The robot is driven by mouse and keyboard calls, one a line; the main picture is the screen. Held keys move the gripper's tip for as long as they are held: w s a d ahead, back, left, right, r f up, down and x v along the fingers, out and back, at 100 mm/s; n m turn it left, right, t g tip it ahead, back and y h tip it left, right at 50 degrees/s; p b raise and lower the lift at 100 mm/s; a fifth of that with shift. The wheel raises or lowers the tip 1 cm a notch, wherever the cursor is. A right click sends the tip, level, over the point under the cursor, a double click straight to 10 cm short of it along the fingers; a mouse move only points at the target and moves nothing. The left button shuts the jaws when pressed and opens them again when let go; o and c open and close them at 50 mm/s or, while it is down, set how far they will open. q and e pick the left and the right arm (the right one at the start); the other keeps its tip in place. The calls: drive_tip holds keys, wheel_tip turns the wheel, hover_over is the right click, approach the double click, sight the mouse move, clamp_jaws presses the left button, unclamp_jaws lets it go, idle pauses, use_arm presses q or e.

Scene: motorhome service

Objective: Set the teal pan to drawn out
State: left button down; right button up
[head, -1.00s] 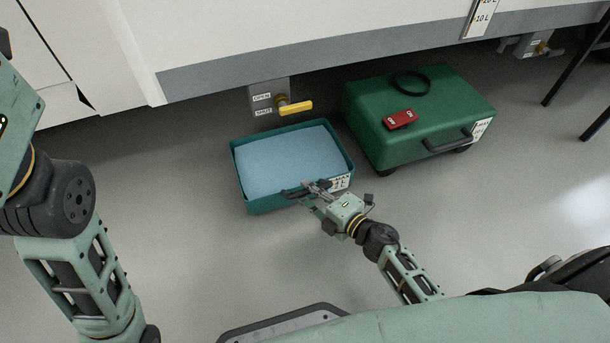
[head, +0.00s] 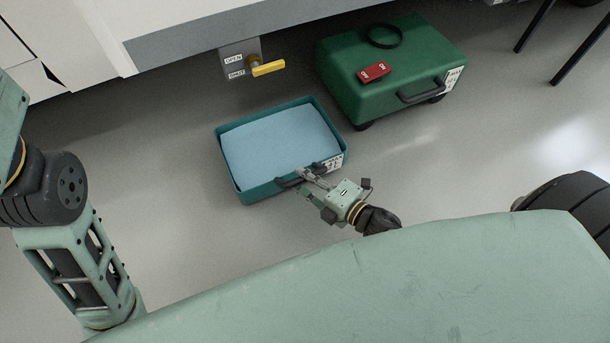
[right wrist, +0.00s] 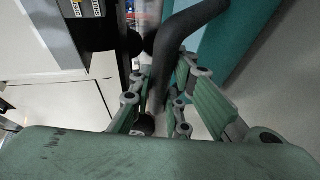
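The teal pan (head: 258,190) lies on the floor, out in front of the vehicle's lower edge, with a clear gap behind it. It holds a light blue liquid or flat fill. A dark handle (head: 285,183) is on its near side, beside a white label. My right gripper (head: 308,181) is at this handle. In the right wrist view the dark handle (right wrist: 172,45) passes between the fingers (right wrist: 162,88), which are closed around it, and the pan's teal side (right wrist: 237,40) shows behind. My left arm shows at the left of the head view; its gripper is outside the picture.
A valve with a yellow lever (head: 268,68) and OPEN/SHUT labels hangs below the vehicle skirt (head: 190,45). A green wheeled case (head: 345,75) with a red switch (head: 374,72) and a black ring (head: 384,36) stands right of the pan. Dark table legs are at upper right. Floor left of the pan is clear.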

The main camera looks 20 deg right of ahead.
drive_tip(key=o, duration=0.4)
drive_tip(key=shift+c, duration=0.2)
drive_tip(key=shift+s, duration=0.1)
drive_tip(key=v, duration=1.1)
drive_tip(key=shift+s+d, duration=0.2)
drive_tip(key=shift+s, duration=0.15)
drive_tip(key=shift+r, duration=0.15)
